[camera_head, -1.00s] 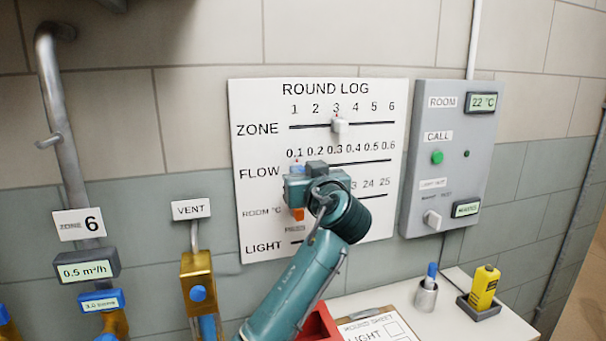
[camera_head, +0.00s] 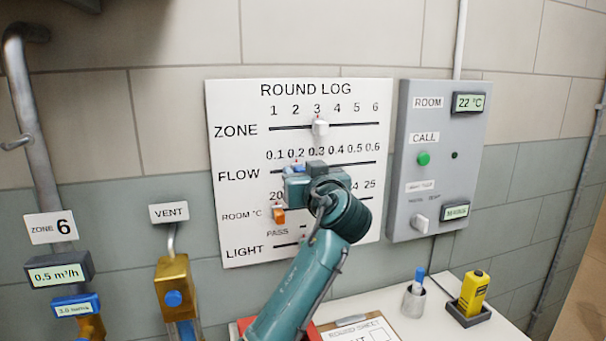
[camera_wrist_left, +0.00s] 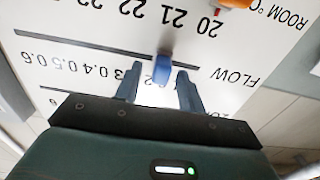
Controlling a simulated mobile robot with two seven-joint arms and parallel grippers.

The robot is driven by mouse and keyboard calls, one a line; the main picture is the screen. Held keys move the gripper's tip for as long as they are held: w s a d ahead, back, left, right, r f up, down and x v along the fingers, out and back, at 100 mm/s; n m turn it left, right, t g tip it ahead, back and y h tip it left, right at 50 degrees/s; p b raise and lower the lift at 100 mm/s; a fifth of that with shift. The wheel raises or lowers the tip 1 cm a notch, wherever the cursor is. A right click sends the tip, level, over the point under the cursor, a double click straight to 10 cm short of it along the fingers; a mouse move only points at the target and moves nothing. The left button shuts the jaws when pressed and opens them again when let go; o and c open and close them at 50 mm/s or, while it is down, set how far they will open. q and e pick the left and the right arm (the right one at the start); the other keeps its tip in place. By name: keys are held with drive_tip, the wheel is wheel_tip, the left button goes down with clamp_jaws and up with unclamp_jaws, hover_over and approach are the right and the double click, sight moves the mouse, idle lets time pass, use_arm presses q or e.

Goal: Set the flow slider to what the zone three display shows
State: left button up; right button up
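The white ROUND LOG board (camera_head: 228,105) hangs on the wall, with a FLOW scale from 0.1 to 0.6. The blue flow slider (camera_wrist_left: 163,68) is near 0.2; in the head view it (camera_head: 292,167) shows just left of my gripper. My left gripper (camera_head: 303,170) is at the FLOW row. In the left wrist view its two fingers (camera_wrist_left: 158,80) stand apart, one on each side of the slider, with visible gaps. The white zone slider (camera_head: 320,128) is at 3. No zone three display is in view. My right gripper is not in view.
The zone 6 display (camera_head: 58,271) reads 0.5 m³/h. An orange room slider (camera_head: 279,215) sits just below my gripper. A grey panel (camera_head: 437,160) is at the right. Below, a counter (camera_head: 500,325) holds a pen cup (camera_head: 413,302) and a yellow device (camera_head: 474,293).

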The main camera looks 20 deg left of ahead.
use_arm(q)
drive_tip(key=b+v, duration=0.2)
drive_tip(key=v, duration=1.1)
drive_tip(key=shift+b, duration=0.4)
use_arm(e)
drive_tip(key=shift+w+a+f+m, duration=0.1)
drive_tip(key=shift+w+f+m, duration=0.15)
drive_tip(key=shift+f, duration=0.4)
use_arm(q)
drive_tip(key=shift+s+d, duration=0.1)
